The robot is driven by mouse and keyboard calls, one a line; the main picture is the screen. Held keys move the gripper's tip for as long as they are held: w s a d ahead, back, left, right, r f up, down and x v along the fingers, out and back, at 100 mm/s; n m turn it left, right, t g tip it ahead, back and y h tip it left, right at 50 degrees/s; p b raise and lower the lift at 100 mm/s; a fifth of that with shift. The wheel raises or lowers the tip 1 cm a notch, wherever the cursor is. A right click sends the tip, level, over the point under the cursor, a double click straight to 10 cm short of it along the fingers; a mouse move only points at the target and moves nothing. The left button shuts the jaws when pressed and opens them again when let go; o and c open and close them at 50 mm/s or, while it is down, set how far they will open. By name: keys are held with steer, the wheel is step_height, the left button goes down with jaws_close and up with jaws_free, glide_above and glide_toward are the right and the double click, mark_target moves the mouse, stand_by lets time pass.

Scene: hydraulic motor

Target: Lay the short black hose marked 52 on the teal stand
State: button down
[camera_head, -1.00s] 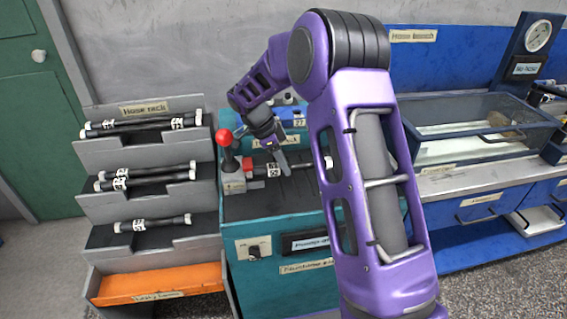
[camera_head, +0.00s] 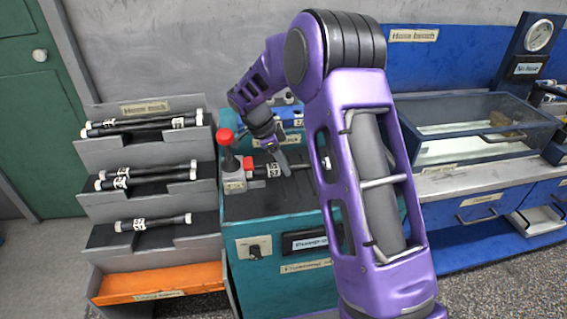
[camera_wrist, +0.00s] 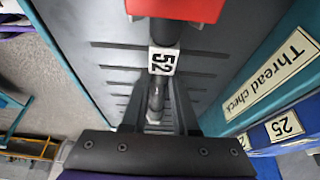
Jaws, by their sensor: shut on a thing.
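The short black hose marked 52 (camera_head: 272,171) lies low over the black top of the teal stand (camera_head: 256,207). Its white label (camera_wrist: 163,61) faces up in the wrist view. One end is at a red block (camera_wrist: 175,9) on the stand; I cannot tell whether it is seated there. The white far end shows beside my arm in the head view. My gripper (camera_head: 283,166) is shut on the hose to the right of the label. In the wrist view, the fingers (camera_wrist: 156,108) lie along both sides of the hose.
A red-knobbed lever (camera_head: 226,138) stands on the stand's left side. A grey hose rack (camera_head: 160,151) with several hoses is to the left, above an orange tray (camera_head: 160,282). A clear-walled bin (camera_head: 480,140) is on the blue bench at right. The stand's front top is clear.

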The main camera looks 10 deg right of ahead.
steer(key=shift+f, duration=0.15)
steer(key=c, duration=0.6)
jaws_free()
steer(key=p+v, duration=0.2)
steer(key=v, duration=1.5)
steer(key=shift+a+r, duration=0.1)
steer(key=shift+r, duration=0.1)
